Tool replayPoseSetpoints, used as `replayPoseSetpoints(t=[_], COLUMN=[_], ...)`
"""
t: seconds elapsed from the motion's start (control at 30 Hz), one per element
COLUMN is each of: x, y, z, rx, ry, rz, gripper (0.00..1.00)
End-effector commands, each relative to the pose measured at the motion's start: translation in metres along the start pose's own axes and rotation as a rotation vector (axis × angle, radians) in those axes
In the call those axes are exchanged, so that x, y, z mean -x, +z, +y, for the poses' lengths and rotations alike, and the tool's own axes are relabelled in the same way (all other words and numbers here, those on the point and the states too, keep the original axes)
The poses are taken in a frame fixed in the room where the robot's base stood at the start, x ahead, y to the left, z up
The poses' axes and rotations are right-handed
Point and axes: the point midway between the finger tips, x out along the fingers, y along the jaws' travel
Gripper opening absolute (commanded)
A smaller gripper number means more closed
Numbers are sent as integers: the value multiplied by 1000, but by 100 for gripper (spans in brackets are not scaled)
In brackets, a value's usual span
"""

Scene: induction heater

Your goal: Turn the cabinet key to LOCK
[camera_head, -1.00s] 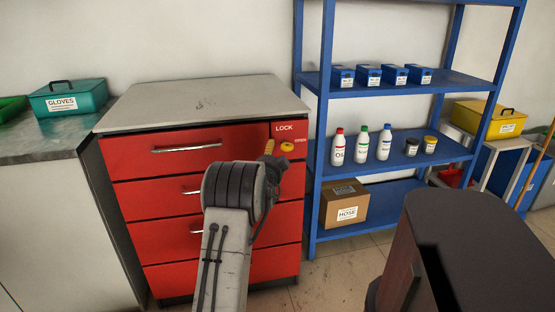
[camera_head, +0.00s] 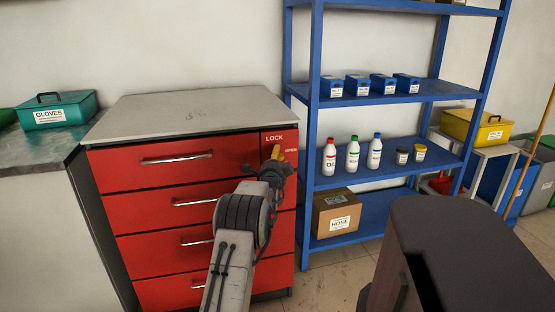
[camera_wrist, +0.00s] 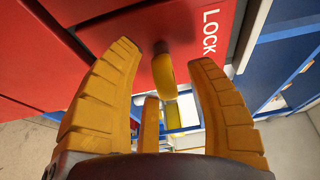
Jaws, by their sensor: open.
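The red cabinet (camera_head: 165,182) has a lock panel at its upper right, with a LOCK label (camera_head: 275,139) above and an OPEN label (camera_head: 291,150) to the right. In the wrist view the yellow key (camera_wrist: 163,72) sticks out from the red front, beside the LOCK label (camera_wrist: 210,32). My gripper (camera_wrist: 167,55) is open, with one orange finger on each side of the key and gaps visible between. In the head view my gripper (camera_head: 278,154) is at the lock panel and largely covers the key.
The cabinet's grey top (camera_head: 190,108) is clear. A blue shelf unit (camera_head: 313,110) with bottles and small boxes stands close to the right of the lock. A cardboard HOSE box (camera_head: 335,212) sits on its lowest shelf. A teal GLOVES box (camera_head: 58,110) is at left.

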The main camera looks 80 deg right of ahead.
Motion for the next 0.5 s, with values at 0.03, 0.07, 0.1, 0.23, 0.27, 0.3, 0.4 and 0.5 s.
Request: replayPoseSetpoints(t=[0.03,0.07,0.1,0.23,0.27,0.3,0.4,0.5], x=[-2,-4,-5,-8,-9,-9,-10,-10], y=[0,0,0,0,0,0,0,0], z=[0,0,0,0,0,1,0,0], rx=[0,0,0,0,0,0,0,0], ry=[1,0,0,0,1,1,2,2], rz=[0,0,0,0,0,0,0,0], gripper=[50,50,50,50,50,50,50,50])
